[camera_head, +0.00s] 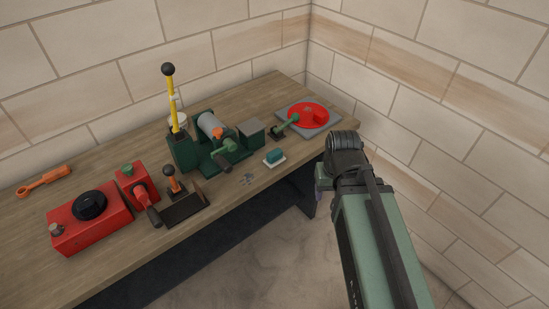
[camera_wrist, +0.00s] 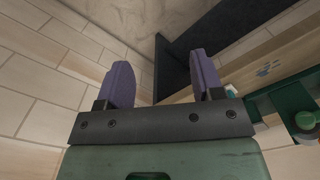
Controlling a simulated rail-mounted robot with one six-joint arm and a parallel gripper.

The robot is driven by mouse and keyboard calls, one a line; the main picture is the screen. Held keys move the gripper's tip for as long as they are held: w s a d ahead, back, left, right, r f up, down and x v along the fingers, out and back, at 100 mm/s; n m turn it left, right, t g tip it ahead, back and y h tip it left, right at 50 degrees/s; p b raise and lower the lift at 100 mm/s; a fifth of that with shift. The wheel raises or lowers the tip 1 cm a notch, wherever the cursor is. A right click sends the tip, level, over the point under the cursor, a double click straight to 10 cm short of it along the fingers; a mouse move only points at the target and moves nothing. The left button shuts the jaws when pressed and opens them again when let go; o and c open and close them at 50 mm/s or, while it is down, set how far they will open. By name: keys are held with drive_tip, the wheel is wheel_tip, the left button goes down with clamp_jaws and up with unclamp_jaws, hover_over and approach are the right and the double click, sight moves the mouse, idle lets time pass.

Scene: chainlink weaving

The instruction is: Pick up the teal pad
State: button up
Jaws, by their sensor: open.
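The teal pad (camera_head: 274,155) sits on a small white base near the front edge of the wooden bench, right of the green machine. My gripper shows in the wrist view (camera_wrist: 161,76) with its two purple fingers spread apart and nothing between them. In the head view a purple part of my gripper (camera_head: 322,178) shows past the bench's front edge, to the right of the pad and apart from it. In the wrist view a small pale and teal patch shows just right of the right finger; I cannot tell whether it is the pad.
The green machine (camera_head: 186,154) with a grey roller stands behind and left of the pad. A red disc (camera_head: 306,115) on a grey plate lies at the bench's right end. Small grey pieces (camera_head: 247,179) lie left of the pad. Red boxes (camera_head: 90,229) stand farther left. A brick wall closes the right side.

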drive_tip(key=o, duration=0.4)
drive_tip(key=shift+c, duration=0.2)
drive_tip(key=m+b, duration=0.1)
drive_tip(key=m, duration=0.6)
hover_over(276, 151)
drive_tip(key=shift+w+a+f, duration=0.15)
drive_tip(key=shift+w+f, duration=0.05)
drive_tip(key=shift+f, duration=0.45)
drive_tip(key=shift+r+m, duration=0.1)
drive_tip(key=shift+m, duration=1.1)
drive_tip(key=shift+s+m, duration=0.25)
drive_tip(key=shift+m, duration=0.45)
wheel_tip(276, 151, down, 11)
drive_tip(key=b, duration=1.1)
drive_tip(key=shift+r, duration=0.1)
drive_tip(key=c, duration=1)
